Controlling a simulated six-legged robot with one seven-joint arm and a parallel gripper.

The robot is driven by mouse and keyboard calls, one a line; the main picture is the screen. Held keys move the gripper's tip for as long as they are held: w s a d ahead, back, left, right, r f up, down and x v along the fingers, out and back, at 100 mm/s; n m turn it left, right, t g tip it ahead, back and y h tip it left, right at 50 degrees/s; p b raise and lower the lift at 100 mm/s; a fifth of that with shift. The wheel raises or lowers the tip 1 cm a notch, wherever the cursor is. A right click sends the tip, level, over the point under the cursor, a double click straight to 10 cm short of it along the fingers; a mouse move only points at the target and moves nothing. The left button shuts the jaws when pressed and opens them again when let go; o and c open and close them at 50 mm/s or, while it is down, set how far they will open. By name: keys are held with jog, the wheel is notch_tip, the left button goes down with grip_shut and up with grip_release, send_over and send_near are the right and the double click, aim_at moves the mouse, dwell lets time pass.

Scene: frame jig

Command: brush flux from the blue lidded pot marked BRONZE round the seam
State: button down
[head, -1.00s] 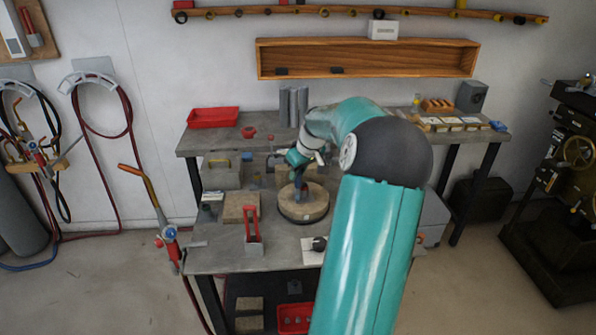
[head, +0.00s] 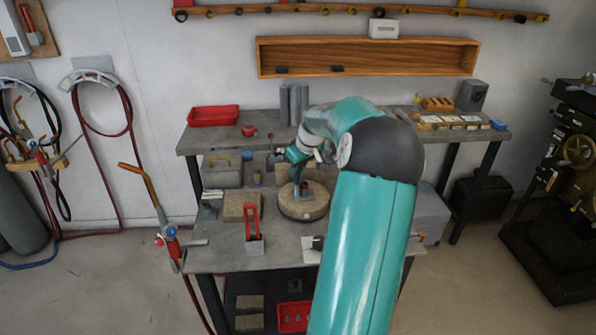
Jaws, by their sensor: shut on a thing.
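My gripper (head: 297,157) is above the middle of the bench, over the back of a round turntable (head: 308,213). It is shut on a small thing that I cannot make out. An upright piece with dark and reddish parts (head: 299,186) stands on the turntable, just below my gripper; any seam on it is too small to see. A small bluish pot (head: 257,179) stands left of the turntable; its lid and marking cannot be read. A small blue item (head: 498,125) lies at the bench's right end; I cannot tell whether it is a pot.
The bench (head: 225,262) holds a red tray (head: 213,115), a grey box (head: 222,170), a tan block (head: 240,206) and a red stand (head: 252,225). Grey cylinders (head: 293,105) stand at the back. A torch (head: 170,240) hangs at the left edge. My arm hides the bench's right middle.

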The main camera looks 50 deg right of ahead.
jog(key=shift+w+d+f, duration=0.1)
jog(key=shift+w+d, duration=0.1)
jog(key=shift+d, duration=0.05)
dwell(1.2)
jog(key=shift+a, duration=0.1)
jog(key=shift+s+a, duration=0.8)
jog(key=shift+s, duration=0.1)
jog(key=shift+w+d, duration=1.8)
jog(key=shift+w, duration=0.05)
jog(key=shift+s+a, duration=1.8)
jog(key=shift+s, duration=0.05)
